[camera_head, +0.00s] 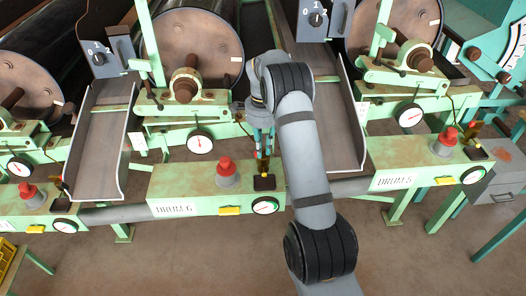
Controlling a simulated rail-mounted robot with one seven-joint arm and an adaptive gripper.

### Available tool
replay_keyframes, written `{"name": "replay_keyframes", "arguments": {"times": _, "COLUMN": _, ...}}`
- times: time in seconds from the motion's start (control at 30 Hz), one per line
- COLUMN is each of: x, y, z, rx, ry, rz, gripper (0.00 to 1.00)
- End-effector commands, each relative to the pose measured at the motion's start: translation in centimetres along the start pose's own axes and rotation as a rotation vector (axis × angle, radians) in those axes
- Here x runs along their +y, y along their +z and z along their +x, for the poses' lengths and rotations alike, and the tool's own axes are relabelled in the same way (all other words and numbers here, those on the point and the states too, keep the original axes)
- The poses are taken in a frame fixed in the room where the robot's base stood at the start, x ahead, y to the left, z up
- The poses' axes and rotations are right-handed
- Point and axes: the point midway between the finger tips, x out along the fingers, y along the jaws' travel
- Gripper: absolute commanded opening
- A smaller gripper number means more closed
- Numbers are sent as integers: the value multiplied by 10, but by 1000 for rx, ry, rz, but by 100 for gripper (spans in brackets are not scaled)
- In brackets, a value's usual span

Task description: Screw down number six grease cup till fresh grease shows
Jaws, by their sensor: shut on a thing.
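The machine front marked DRUM 6 (175,210) is left of my arm, near the middle of the view. On its green beam stands a small brass fitting, which looks like the grease cup (263,168), on a dark block (264,183). My gripper (264,153) points down from above and is shut on the top of this fitting. The fingers hide its upper part. I cannot make out any fresh grease at this size.
A red-topped grey knob (226,171) stands just left of the fitting. A round gauge (265,206) and a yellow tag (229,211) are on the beam front. Sloping chutes (98,150) flank the drum (192,50). The DRUM 5 beam (394,182) lies to the right.

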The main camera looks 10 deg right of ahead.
Motion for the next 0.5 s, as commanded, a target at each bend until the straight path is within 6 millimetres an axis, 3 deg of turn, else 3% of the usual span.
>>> {"name": "replay_keyframes", "arguments": {"times": 0.5, "x": -3, "y": 1, "z": 1, "rx": 1, "ry": -2, "rz": 413, "gripper": 0}}
